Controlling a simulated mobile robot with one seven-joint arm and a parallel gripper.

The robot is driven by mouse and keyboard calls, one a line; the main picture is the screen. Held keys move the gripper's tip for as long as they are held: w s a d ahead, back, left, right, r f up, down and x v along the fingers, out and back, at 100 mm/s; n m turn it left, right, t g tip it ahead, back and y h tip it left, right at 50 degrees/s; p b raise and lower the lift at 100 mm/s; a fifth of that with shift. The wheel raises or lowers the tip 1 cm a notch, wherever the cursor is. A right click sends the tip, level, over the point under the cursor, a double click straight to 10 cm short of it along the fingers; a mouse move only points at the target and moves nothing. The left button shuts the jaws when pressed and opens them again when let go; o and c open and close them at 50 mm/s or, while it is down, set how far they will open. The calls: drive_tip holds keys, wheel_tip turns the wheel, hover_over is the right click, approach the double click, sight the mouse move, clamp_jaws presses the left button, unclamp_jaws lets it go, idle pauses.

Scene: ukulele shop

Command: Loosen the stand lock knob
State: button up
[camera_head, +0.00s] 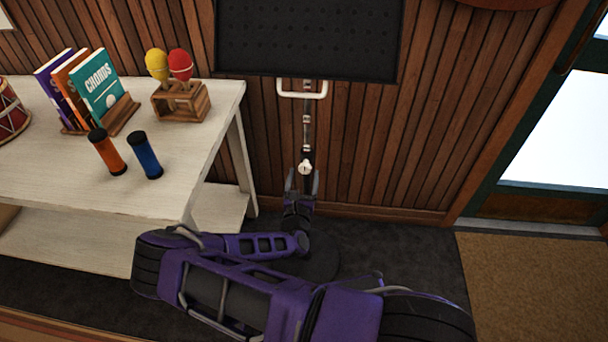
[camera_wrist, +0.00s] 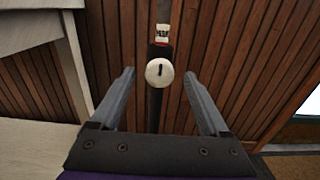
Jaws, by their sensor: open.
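The stand lock knob (camera_head: 305,168) is a small round white knob on the dark upright pole of the stand (camera_head: 307,125). In the wrist view the knob (camera_wrist: 159,72) is a white disc with a dark slot mark running nearly upright. My gripper (camera_head: 302,178) is at the pole, just below the knob in the head view. In the wrist view my gripper (camera_wrist: 158,82) is open, one finger on each side of the knob, with clear gaps and no visible contact. The stand carries a black perforated panel (camera_head: 308,38) with a white handle (camera_head: 303,92) below it. My arm hides much of the stand's foot.
A pale table (camera_head: 215,140) stands on the left, its leg close to the stand. It holds books (camera_head: 100,88), maracas in a wooden box (camera_head: 182,100), and orange (camera_head: 107,152) and blue (camera_head: 145,155) shakers. A wood-slat wall (camera_head: 400,140) is close behind. Open floor and a brown mat (camera_head: 540,285) lie right.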

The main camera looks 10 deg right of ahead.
drive_tip(key=shift+w+d, duration=0.25)
drive_tip(key=shift+w, duration=0.45)
clamp_jaws()
